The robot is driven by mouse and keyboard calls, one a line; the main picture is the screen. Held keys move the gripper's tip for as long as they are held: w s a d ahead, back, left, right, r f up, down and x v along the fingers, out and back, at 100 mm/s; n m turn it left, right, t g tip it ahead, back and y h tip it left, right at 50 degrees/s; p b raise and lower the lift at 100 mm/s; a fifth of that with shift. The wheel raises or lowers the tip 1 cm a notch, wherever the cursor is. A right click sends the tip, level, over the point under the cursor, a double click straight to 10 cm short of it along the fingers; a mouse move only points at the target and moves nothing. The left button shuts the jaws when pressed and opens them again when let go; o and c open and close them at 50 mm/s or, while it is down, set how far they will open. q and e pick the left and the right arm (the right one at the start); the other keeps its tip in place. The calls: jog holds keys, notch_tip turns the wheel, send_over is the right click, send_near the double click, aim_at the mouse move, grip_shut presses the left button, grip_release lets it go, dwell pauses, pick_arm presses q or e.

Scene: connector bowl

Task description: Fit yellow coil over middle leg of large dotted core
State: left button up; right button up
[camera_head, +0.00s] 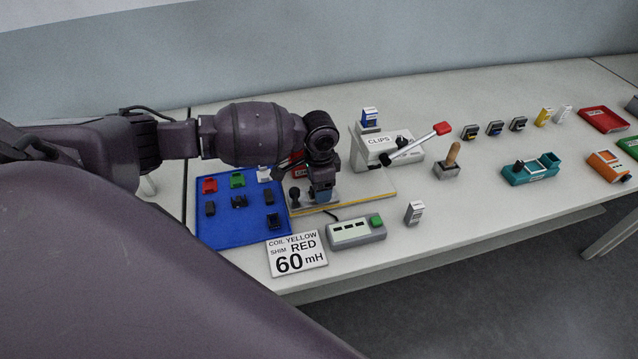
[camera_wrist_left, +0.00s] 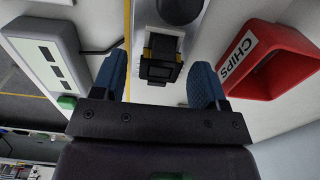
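My left gripper (camera_head: 322,192) points down over the work fixture near the blue tray. In the left wrist view its two blue fingers (camera_wrist_left: 160,85) are apart, with gaps on both sides of a black core (camera_wrist_left: 158,72). Yellow, likely the yellow coil (camera_wrist_left: 147,51), shows at the sides of the core's upper part; how far it sits over the middle leg is hidden. The core appears to sit in a pale holder. No dots can be made out on it. In the head view my gripper hides this part. My right gripper is not in view.
The blue tray (camera_head: 245,240) holds red, green and white coils and several black cores. A red CHIPS bin (camera_wrist_left: 270,60) and a round black knob (camera_wrist_left: 180,8) are close to the fingers. A grey meter (camera_head: 356,233), sign (camera_head: 297,254) and CLIPS press (camera_head: 385,148) stand nearby.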

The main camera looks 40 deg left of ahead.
pick_arm(q)
jog(key=shift+r, duration=0.55)
notch_tip(320, 180, up, 10)
jog(key=shift+f, duration=0.15)
